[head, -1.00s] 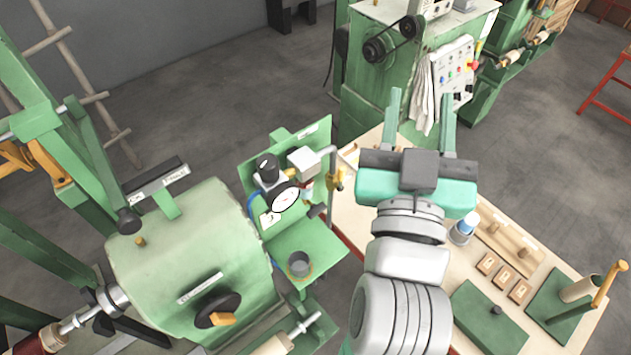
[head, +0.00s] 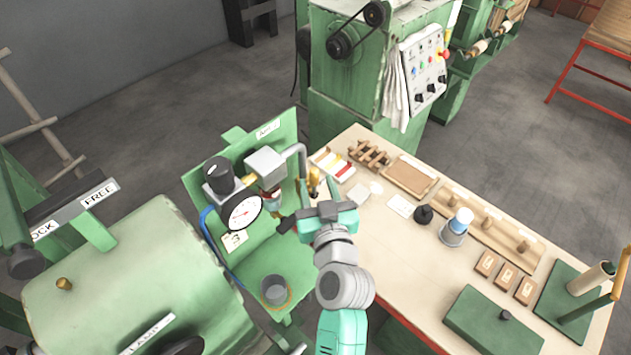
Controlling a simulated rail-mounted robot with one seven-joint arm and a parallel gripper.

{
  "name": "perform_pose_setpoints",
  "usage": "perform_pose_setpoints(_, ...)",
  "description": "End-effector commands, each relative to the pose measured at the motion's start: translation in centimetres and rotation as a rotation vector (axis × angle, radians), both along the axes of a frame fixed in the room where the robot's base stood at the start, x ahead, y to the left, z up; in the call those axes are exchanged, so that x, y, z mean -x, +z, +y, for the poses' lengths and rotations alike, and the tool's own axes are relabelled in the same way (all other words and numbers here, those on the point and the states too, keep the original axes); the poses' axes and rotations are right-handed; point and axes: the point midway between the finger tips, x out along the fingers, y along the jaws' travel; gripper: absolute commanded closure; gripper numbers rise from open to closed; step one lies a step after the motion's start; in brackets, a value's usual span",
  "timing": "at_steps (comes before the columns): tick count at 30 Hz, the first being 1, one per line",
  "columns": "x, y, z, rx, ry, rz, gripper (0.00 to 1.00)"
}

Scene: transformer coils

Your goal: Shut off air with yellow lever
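The yellow lever (head: 314,180) sits on the grey pipe (head: 299,152) at the right edge of the green air panel (head: 272,132). My gripper (head: 319,188) is at the panel's right edge, its fingers pointing away from me. The fingers stand apart on either side of the lever as seen here. The lower part of the lever is hidden behind my gripper, and I cannot tell whether they touch. The gauge (head: 242,211) on the panel has a white dial; its reading is too small to tell.
A black knob (head: 219,173) and a grey cup (head: 275,290) are left of my arm. The green drum machine (head: 130,280) fills the lower left. The wooden bench (head: 400,270) on the right carries blocks, a bottle (head: 459,222) and coloured strips (head: 334,164).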

Motion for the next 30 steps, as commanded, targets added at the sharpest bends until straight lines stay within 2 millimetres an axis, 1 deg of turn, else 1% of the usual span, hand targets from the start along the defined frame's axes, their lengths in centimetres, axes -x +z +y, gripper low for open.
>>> perform_pose_setpoints(1,-0.6,0.1,0.1,0.0,0.0,-0.001,0.6)
perform_pose_setpoints(4,-1.2,0.0,0.2,0.0,0.0,0.0,0.6)
perform_pose_setpoints(11,-1.3,0.0,0.3,0.0,0.0,0.0,0.6)
perform_pose_setpoints(12,-1.3,0.0,0.3,0.0,0.0,0.0,0.64)
perform_pose_setpoints(14,-1.3,0.0,0.3,0.0,0.0,0.0,0.76)
perform_pose_setpoints(15,-1.3,0.0,0.3,0.0,0.0,0.0,0.84)
perform_pose_setpoints(17,-1.3,0.0,0.3,0.0,0.0,0.0,0.96)
perform_pose_setpoints(18,-1.3,0.0,0.3,0.0,0.0,0.0,1.0)
perform_pose_setpoints(26,-1.3,0.1,0.5,-0.005,0.004,0.005,1.0)
perform_pose_setpoints(30,-1.5,0.4,1.8,-0.031,0.025,0.033,1.0)
